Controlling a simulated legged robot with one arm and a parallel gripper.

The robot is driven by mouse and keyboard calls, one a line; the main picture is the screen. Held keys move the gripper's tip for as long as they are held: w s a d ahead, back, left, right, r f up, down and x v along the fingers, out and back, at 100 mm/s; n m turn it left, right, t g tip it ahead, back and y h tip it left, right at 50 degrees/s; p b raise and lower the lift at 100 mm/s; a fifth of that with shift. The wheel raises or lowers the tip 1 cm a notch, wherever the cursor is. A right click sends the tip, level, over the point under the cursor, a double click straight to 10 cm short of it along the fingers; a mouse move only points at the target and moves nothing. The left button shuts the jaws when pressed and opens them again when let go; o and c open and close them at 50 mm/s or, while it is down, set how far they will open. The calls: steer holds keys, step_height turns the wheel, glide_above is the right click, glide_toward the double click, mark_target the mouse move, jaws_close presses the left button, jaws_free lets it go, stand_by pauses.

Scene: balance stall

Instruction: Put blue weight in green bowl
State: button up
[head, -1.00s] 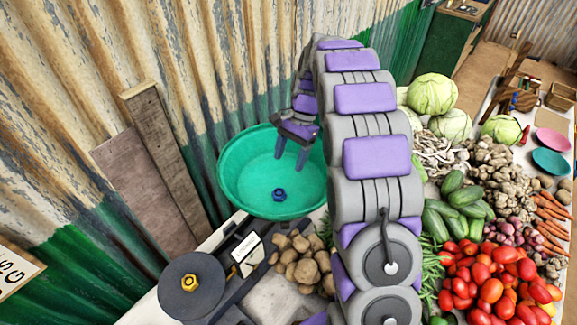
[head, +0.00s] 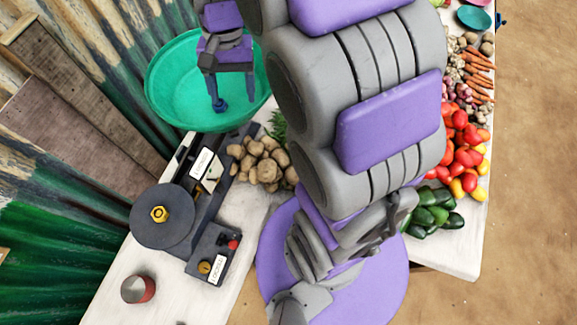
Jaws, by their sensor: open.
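The green bowl (head: 165,88) stands at the far end of the table, beside the corrugated wall. The small blue weight (head: 220,104) shows inside it, low in the bowl. My gripper (head: 232,92) is over the bowl with its two fingers pointing down and apart. The left finger overlaps the blue weight in the picture; I cannot tell whether they touch. Nothing shows held between the fingers. My arm hides part of the bowl's right side.
A black balance (head: 205,185) with a round dark plate carrying a brass weight (head: 159,214) stands in front of the bowl. Potatoes (head: 262,163) lie beside it. A red and grey can (head: 138,289) stands near the front. Tomatoes (head: 462,150) and green peppers (head: 432,210) lie at right.

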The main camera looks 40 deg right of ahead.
steer(key=s+f+n+h, duration=0.1)
steer(key=s+n, duration=0.5)
steer(key=s, duration=1.5)
steer(key=shift+a+f+t+h, duration=0.2)
steer(key=shift+f+t+h, duration=0.1)
steer(key=shift+f+h, duration=0.1)
